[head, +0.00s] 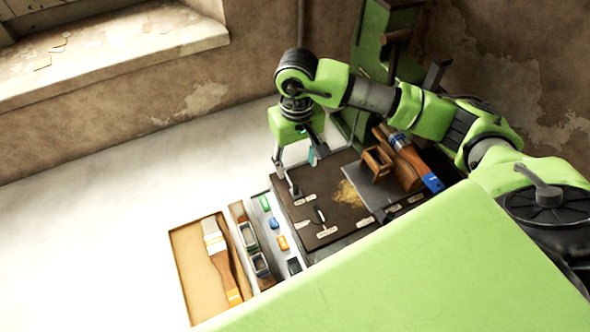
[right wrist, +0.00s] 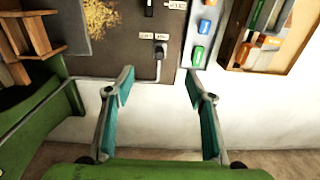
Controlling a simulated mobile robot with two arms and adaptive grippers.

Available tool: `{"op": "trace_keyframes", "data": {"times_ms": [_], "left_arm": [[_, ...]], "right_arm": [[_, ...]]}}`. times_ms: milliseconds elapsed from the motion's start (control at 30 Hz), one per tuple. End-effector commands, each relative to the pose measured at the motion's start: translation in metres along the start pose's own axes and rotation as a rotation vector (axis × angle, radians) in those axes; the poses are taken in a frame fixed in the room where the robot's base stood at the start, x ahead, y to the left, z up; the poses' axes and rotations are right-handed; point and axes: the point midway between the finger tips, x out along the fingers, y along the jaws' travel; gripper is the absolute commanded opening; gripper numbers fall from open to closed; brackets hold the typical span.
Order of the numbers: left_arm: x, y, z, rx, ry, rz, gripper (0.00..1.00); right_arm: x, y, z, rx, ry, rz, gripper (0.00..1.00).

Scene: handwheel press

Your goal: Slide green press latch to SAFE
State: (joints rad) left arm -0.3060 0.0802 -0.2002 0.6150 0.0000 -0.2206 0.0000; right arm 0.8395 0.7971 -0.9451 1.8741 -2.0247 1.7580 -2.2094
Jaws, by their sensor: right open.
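The green press (head: 372,55) stands at the back, behind my right arm. A dark plate (head: 330,185) in front of it carries small black knobs and pale labels too small to read. One black knob (head: 295,190) is near the plate's far left corner beside two labels; it also shows in the right wrist view (right wrist: 160,49). I cannot tell for certain which part is the latch. My right gripper (head: 299,162) is open and empty by that corner. In the right wrist view its teal-padded fingers (right wrist: 159,86) are spread on either side of the knob's line, apart from it. My left gripper is not in view.
A wooden block (head: 377,160) and a blue-ended brush (head: 415,160) lie right of the plate, near yellow shavings (head: 348,193). A grey tray (head: 273,208) with coloured pieces and a wooden tray (head: 183,262) with a brush stand left. The white surface beyond is clear.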

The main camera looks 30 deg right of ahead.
Motion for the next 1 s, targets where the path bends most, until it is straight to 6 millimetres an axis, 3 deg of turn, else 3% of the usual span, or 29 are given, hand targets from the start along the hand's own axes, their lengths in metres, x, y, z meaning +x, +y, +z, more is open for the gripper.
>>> {"op": "trace_keyframes", "data": {"times_ms": [100,367,600,800,1000], "left_arm": [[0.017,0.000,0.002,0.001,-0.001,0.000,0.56],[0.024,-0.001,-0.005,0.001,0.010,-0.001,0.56],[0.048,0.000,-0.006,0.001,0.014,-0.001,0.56],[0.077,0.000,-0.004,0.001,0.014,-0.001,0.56],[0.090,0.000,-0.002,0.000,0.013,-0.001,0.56]], "right_arm": [[0.017,0.000,0.000,0.000,0.000,0.000,0.50],[0.033,0.000,0.000,0.001,-0.001,0.000,0.50],[0.080,0.000,0.000,0.000,0.000,0.000,0.50],[0.105,0.000,-0.001,0.000,0.002,0.001,0.50],[0.116,0.000,0.000,0.000,0.001,0.000,0.50]]}}
